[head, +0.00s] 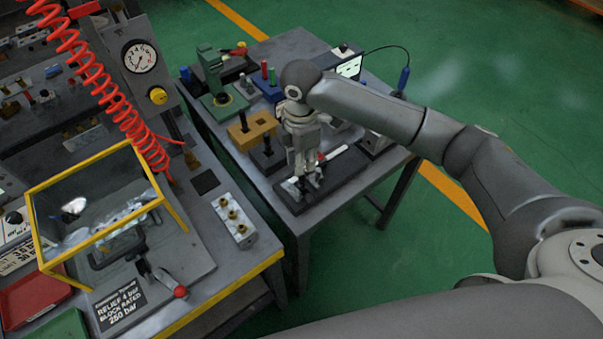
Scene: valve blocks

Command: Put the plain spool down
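My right gripper (308,183) points down over a dark tray (345,178) on the grey table, close to its near left end. Small dark and pale shapes show at its fingertips. I cannot tell whether one of them is the plain spool or part of the gripper, nor whether the fingers are closed. I cannot pick out the plain spool with certainty. My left gripper is not in view.
A tan block (252,130), a green stand (222,104) and a small screen (350,67) crowd the table behind the gripper. A yellow-framed guard (98,160) and a white valve block (234,220) are on the left bench.

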